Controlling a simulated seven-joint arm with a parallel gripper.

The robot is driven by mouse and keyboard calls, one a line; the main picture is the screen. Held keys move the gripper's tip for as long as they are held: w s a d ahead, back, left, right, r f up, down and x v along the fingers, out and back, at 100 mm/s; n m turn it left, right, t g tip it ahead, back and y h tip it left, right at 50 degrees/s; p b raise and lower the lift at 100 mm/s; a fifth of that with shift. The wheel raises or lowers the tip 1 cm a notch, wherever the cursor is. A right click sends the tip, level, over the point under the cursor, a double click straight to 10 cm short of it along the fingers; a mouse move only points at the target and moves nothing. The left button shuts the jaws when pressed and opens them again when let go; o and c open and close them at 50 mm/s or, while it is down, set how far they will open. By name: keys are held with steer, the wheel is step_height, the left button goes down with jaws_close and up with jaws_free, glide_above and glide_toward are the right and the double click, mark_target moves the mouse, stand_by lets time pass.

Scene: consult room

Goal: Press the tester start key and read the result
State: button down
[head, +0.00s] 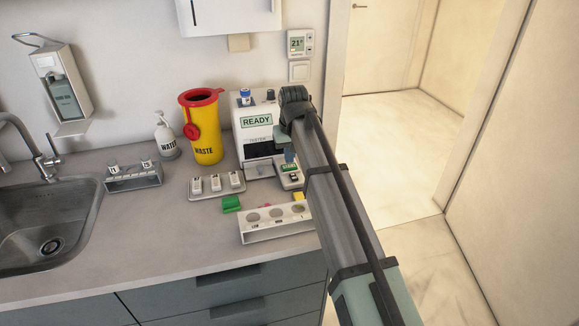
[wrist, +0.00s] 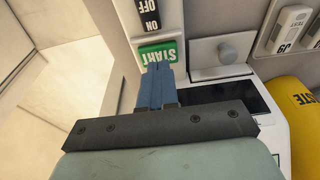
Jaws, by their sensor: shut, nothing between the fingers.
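The white tester (head: 255,137) stands at the back of the counter, by its right end. Its display (head: 257,121) reads READY. The green START key (head: 289,167) is on a low panel at its front right; the key also shows in the wrist view (wrist: 157,50), next to an ON/OFF switch (wrist: 149,14). My gripper (head: 290,157) is shut and empty, its blue fingers pointing down at the key. In the wrist view the fingertips (wrist: 158,66) overlap the key's near edge. I cannot tell whether they touch it.
A yellow waste bin (head: 206,130) stands left of the tester. A tray of white test cassettes (head: 217,193), a green block (head: 231,204) and a white rack with round holes (head: 272,232) lie in front. The sink (head: 45,225) is far left.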

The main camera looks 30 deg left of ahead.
mark_target(289, 166)
steer(key=shift+f, duration=0.85)
stand_by(0.5)
steer(key=shift+r, duration=3.5)
